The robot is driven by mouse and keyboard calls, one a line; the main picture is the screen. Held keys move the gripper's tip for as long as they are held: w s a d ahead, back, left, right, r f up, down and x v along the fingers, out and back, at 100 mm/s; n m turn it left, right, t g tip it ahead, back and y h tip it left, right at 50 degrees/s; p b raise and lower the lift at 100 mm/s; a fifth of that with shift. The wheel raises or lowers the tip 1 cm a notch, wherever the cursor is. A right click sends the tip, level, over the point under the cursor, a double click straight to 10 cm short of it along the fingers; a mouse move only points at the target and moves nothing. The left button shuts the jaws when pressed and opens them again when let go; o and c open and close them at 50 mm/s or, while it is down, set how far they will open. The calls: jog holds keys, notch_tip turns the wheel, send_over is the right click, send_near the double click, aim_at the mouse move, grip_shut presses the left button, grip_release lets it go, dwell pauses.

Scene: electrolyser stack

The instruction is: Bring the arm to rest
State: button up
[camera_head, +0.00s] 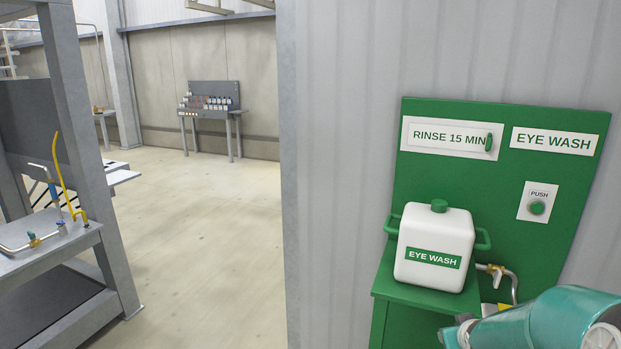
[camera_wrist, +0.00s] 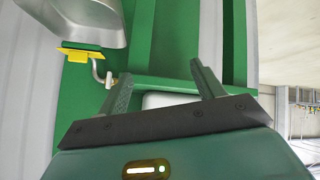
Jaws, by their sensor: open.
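My gripper (camera_wrist: 162,82) shows in the wrist view with its two green fingers spread apart and nothing between them. Beyond the fingers are the green stand and a small part of a white surface. In the head view my teal arm (camera_head: 560,322) enters at the lower right, in front of the eye wash station. The fingers cannot be made out clearly there.
A white eye wash tank (camera_head: 432,235) sits on a green stand against a green board (camera_head: 560,180). A pipe with a valve (camera_head: 497,270) is close to my arm. A grey bench (camera_head: 50,250) stands at left. Open floor (camera_head: 205,230) lies between.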

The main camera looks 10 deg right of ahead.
jog(key=s+a+r+g, duration=0.1)
jog(key=s+a+r, duration=0.2)
jog(key=a+r, duration=0.3)
jog(key=s+a+r+g, duration=0.1)
jog(key=s+a+r, duration=0.3)
jog(key=a, duration=0.5)
jog(key=s+a+r+g+y, duration=0.1)
jog(key=s+a+r+y, duration=0.2)
jog(key=s+a, duration=0.8)
jog(key=shift+s+r+n+y, duration=0.35)
jog(key=shift+s+r, duration=0.35)
jog(key=shift+s, duration=0.25)
